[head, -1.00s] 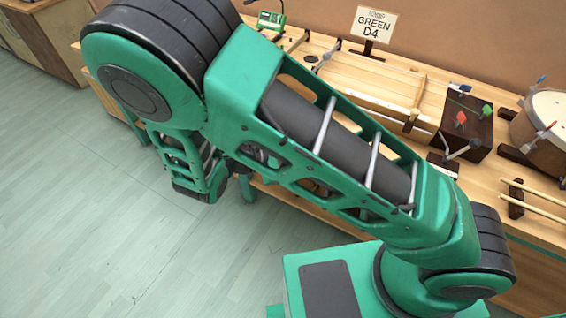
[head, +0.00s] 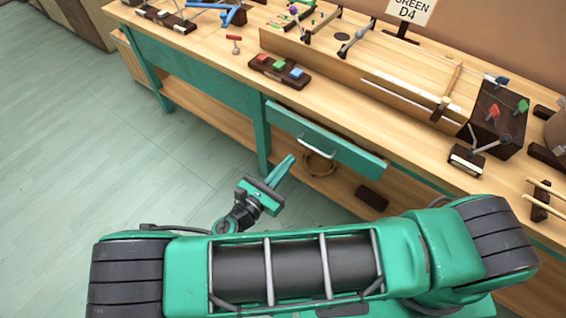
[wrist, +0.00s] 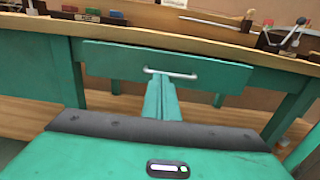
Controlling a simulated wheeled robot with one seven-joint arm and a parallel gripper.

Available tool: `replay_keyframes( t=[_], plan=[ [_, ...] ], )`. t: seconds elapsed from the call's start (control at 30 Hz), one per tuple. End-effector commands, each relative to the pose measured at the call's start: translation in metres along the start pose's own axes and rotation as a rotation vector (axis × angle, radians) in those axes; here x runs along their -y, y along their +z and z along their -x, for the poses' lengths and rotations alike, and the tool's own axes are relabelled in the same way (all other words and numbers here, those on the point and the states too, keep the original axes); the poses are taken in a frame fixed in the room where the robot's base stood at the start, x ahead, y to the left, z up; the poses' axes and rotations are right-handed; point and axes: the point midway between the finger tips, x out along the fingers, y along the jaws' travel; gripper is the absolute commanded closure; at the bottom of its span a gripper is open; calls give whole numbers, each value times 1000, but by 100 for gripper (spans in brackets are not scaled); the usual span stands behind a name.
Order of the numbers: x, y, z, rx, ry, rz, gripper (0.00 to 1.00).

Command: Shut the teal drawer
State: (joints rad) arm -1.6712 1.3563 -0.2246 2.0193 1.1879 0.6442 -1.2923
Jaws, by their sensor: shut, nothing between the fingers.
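The teal drawer (head: 350,153) is under the workbench top, and its front stands out a little from the bench frame. It has a pale bar handle (head: 316,148). In the wrist view the drawer front (wrist: 215,72) is straight ahead, with the handle (wrist: 172,73) near the middle. My gripper (head: 288,160) is shut and empty, in front of the bench near the drawer's left part. In the wrist view its fingertips (wrist: 160,82) overlap the area just below the handle. I cannot tell whether they touch it.
The wooden workbench (head: 215,60) carries instruments, a block with coloured pads (head: 280,70), a dark box (head: 497,118) and a sign (head: 410,10). A bench leg (head: 262,135) stands left of the drawer. A ring (head: 320,165) lies on the lower shelf. Floor at left is clear.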

Motion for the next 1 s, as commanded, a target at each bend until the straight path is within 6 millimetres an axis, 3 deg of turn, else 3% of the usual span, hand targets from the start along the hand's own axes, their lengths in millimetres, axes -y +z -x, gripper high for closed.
replay_keyframes(
  t=[0.3,0.5,0.7,1.0],
  plan=[
    [1,1,-61,1,-4,0,100],
    [1,0,-90,0,-4,0,100],
    [1,0,-104,0,-2,-2,100],
    [1,0,-106,0,-2,-2,100]
  ],
)
